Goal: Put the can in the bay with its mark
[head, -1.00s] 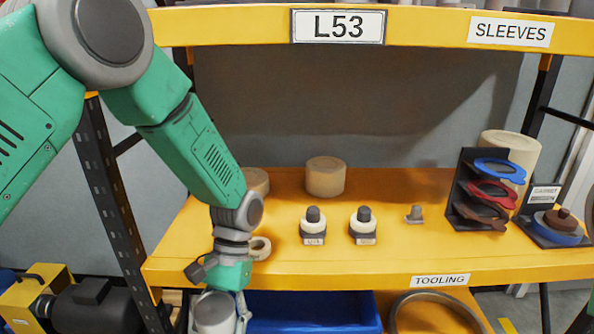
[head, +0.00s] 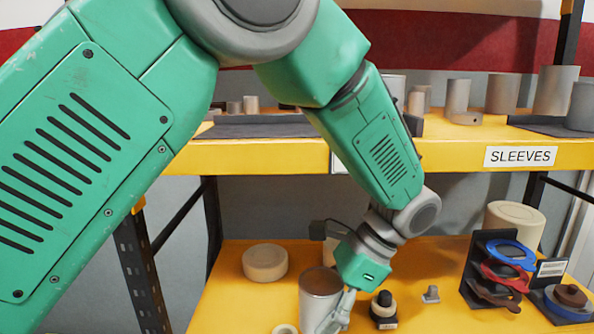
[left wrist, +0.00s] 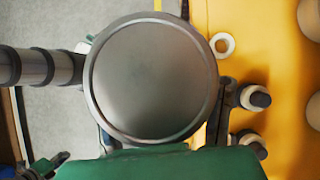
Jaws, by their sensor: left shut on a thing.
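The can is a plain metallic grey cylinder (head: 321,283), held upright by my left gripper (head: 338,316) above the front of the lower yellow shelf. Its round lid fills the middle of the left wrist view (left wrist: 150,80), with my gripper fingers on either side, shut on it. No mark shows on the part of the can in view. My right gripper is not in view.
The upper shelf (head: 270,158) has a SLEEVES label (head: 520,156), a dark mat (head: 265,128) and several grey cylinders. On the lower shelf stand beige discs (head: 265,262), a black-and-white plug (head: 383,306), a small grey part (head: 431,294) and a gasket rack (head: 480,258).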

